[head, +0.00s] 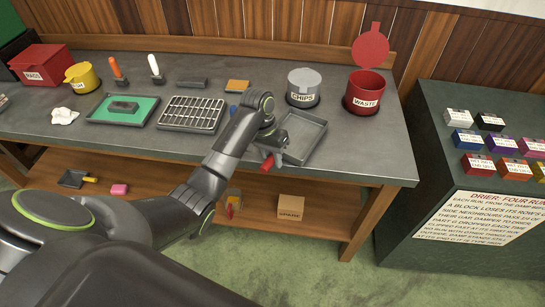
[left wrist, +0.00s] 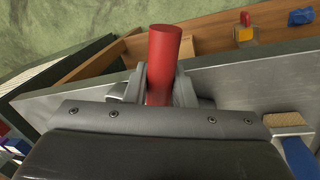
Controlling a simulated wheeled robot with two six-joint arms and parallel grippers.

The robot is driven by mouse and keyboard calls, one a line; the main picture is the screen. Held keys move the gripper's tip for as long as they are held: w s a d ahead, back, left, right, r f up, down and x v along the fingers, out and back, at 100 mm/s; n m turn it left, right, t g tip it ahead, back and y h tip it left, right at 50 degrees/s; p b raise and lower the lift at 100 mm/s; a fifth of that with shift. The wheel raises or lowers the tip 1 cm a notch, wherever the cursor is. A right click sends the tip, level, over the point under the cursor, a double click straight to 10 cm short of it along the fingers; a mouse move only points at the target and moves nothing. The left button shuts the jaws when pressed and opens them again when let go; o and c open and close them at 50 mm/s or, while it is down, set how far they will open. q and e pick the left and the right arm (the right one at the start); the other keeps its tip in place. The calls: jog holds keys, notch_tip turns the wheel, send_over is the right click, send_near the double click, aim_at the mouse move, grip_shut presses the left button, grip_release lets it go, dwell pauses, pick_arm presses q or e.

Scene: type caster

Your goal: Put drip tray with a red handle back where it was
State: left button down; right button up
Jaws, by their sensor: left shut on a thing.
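The drip tray (head: 305,138) is a shallow grey tray on the right part of the workbench, below the CHIPS can. Its red handle (head: 267,163) points toward the bench's front edge. In the left wrist view the red handle (left wrist: 163,60) stands between the fingers. My left gripper (head: 274,150) is shut on the handle, and the arm reaches in from the lower left. I cannot tell whether the tray touches the bench top. My right gripper is not in view.
The CHIPS can (head: 303,87) and red WASTE bin (head: 365,92), lid up, stand behind the tray. A slotted grey rack (head: 192,114) and green-lined tray (head: 123,108) lie left. A brush with a blue handle (left wrist: 298,155) lies close by. The bench's right end (head: 380,158) is clear.

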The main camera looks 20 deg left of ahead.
pick_arm(q)
jog(key=c, duration=1.2)
grip_release()
jog(key=v, duration=0.5)
jog(key=shift+a+r, duration=0.1)
jog(key=shift+r, duration=0.25)
jog(key=p+v, duration=0.6)
jog(key=shift+r, duration=0.2)
jog(key=shift+f, duration=0.1)
